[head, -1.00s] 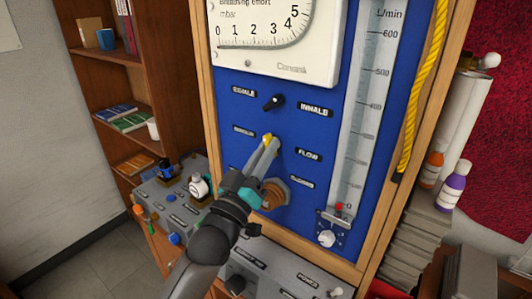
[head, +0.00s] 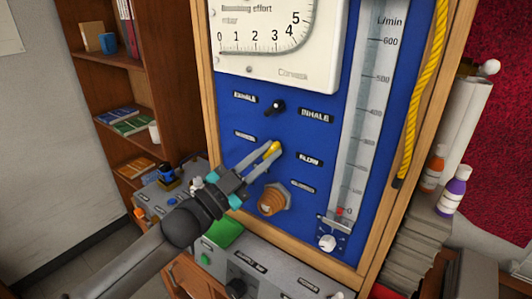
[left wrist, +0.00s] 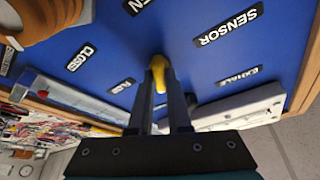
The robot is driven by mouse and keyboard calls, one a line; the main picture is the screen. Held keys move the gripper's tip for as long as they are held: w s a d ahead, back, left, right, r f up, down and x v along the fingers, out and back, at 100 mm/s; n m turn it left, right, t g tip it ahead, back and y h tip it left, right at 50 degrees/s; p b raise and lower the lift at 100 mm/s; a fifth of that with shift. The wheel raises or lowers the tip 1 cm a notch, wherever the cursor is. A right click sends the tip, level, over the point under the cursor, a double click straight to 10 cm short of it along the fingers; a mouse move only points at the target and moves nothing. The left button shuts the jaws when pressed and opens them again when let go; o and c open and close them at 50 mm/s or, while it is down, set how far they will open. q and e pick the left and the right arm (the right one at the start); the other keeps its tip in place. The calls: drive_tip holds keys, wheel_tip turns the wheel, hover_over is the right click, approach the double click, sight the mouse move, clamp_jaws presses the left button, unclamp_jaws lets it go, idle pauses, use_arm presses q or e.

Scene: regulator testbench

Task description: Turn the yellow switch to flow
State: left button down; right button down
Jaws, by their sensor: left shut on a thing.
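The yellow switch (head: 271,149) sits on the blue panel (head: 235,117) between the SENSOR label (head: 244,136) at its left and the FLOW label (head: 309,160) at its right. My left gripper (head: 272,148) comes in from the lower left and is shut on the switch. In the left wrist view the yellow knob (left wrist: 158,70) shows between the two finger ends. The fingers hide part of the knob, so its exact pointing is hard to tell. My right gripper is not in view.
A black switch (head: 274,107) between EXHALE and INHALE is just above. A brass fitting (head: 273,199) sticks out just below my fingers. The flow tube (head: 364,120) stands at right, the white gauge (head: 280,40) above. A grey console (head: 262,266) lies below.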

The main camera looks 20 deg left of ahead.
use_arm(q)
drive_tip(key=shift+m+g+h+p, duration=0.4)
drive_tip(key=shift+m+g, duration=0.2)
drive_tip(key=shift+m, duration=1.3)
drive_tip(key=c, duration=0.9)
unclamp_jaws()
drive_tip(key=shift+o, duration=0.2)
drive_tip(key=b+v, duration=0.3)
drive_tip(key=v, duration=1.2)
drive_tip(key=shift+a, duration=0.2)
